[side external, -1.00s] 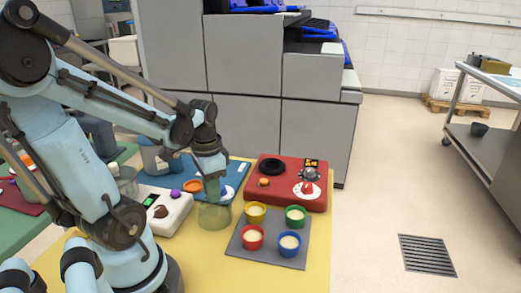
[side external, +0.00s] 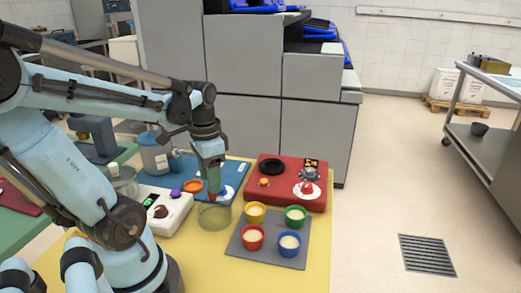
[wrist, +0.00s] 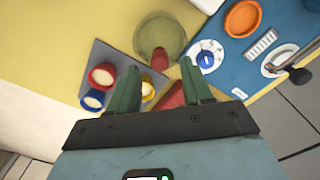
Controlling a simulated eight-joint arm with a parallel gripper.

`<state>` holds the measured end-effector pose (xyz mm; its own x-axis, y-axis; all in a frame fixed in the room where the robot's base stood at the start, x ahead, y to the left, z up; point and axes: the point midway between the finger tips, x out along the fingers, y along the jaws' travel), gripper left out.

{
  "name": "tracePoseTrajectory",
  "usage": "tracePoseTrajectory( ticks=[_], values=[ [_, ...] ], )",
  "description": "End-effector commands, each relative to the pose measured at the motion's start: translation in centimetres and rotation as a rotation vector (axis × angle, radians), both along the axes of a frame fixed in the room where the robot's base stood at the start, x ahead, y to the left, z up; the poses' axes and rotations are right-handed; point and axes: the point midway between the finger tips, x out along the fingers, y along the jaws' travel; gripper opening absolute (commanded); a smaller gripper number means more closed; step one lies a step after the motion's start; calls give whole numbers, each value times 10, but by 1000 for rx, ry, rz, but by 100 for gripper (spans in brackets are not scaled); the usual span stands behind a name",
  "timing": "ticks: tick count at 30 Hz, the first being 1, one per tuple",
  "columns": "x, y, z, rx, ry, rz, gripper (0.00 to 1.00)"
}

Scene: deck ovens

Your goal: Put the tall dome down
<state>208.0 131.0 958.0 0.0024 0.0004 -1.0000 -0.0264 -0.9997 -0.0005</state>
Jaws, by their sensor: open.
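The tall dome (side external: 214,217) is a clear greenish cover with a red knob. It stands upright on the yellow table top, left of the grey tray of cups. In the wrist view the dome (wrist: 172,30) lies ahead of the fingertips, with its red knob (wrist: 160,60) toward me. My gripper (side external: 212,180) is above the dome, pointing down. Its two green fingers (wrist: 158,78) are apart with nothing between them, and the knob shows just beyond the tips. Whether a finger still touches the knob I cannot tell.
A grey tray (side external: 259,233) holds several coloured cups right of the dome. A red unit (side external: 262,195) with a black ring stands behind it. A white box (side external: 160,220) with knobs is at left, and a blue mat (side external: 233,170) lies behind. Yellow table in front of the dome is clear.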

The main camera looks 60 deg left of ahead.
Motion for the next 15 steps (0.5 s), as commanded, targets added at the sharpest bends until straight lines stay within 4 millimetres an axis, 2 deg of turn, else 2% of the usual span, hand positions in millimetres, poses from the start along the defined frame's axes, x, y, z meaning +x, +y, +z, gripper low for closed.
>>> tracePoseTrajectory(
  ticks=[15],
  values=[
    [0, 0, 69, 0, 0, 0, 50]
  ],
)
